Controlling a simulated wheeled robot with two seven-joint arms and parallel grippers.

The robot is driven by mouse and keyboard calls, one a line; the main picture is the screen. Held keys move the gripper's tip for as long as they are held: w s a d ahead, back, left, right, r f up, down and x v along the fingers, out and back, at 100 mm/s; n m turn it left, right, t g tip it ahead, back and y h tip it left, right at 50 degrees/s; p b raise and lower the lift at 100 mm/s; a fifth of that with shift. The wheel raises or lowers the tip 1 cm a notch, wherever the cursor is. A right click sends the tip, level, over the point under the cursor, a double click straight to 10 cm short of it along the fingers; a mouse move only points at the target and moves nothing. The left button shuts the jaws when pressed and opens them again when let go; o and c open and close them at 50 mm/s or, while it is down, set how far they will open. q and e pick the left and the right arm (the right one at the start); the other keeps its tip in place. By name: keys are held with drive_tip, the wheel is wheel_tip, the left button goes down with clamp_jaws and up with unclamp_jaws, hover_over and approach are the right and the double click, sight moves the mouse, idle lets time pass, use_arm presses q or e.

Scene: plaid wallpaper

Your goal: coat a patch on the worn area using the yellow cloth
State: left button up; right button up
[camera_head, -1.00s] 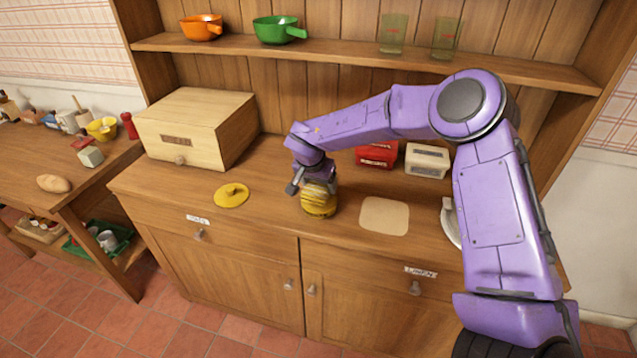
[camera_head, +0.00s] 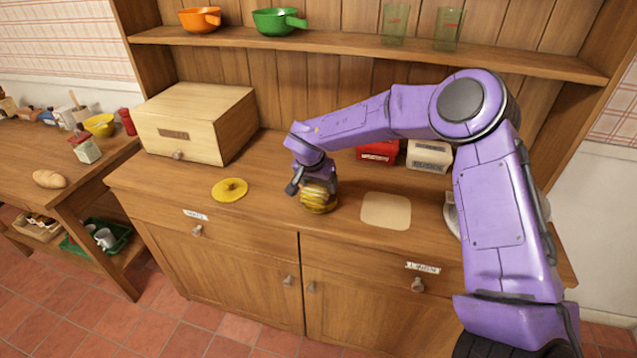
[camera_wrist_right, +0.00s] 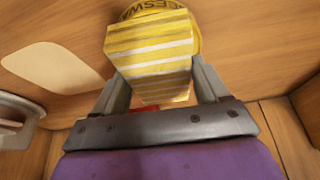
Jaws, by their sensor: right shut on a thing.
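The yellow cloth (camera_wrist_right: 150,50), striped with white, is folded into a block between the fingers of my right gripper (camera_wrist_right: 160,84). In the head view my right gripper (camera_head: 312,184) is low over the counter, shut on the cloth. A round yellow tin (camera_wrist_right: 189,14) with dark lettering is right at the cloth's far end; the cloth hides most of it, and I cannot tell how deep the contact is. The worn area (camera_head: 386,211) is a pale, rounded square on the counter, just right of the gripper. It shows at left in the wrist view (camera_wrist_right: 55,68). My left gripper is not in view.
A yellow lid (camera_head: 229,190) lies on the counter, left of the gripper. A wooden box (camera_head: 190,118) stands behind it. A red box (camera_head: 378,151) and white box (camera_head: 429,155) stand at the back. A white dish (camera_head: 451,212) is partly hidden by my arm.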

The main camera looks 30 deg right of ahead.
sight(319, 184)
drive_tip(key=shift+f, duration=0.45)
idle(0.3)
drive_tip(key=shift+f+p, duration=0.1)
drive_tip(key=shift+p, duration=0.35)
idle(1.8)
wheel_tip(319, 184, up, 7)
drive_tip(key=p, duration=0.8)
drive_tip(key=shift+p, duration=0.4)
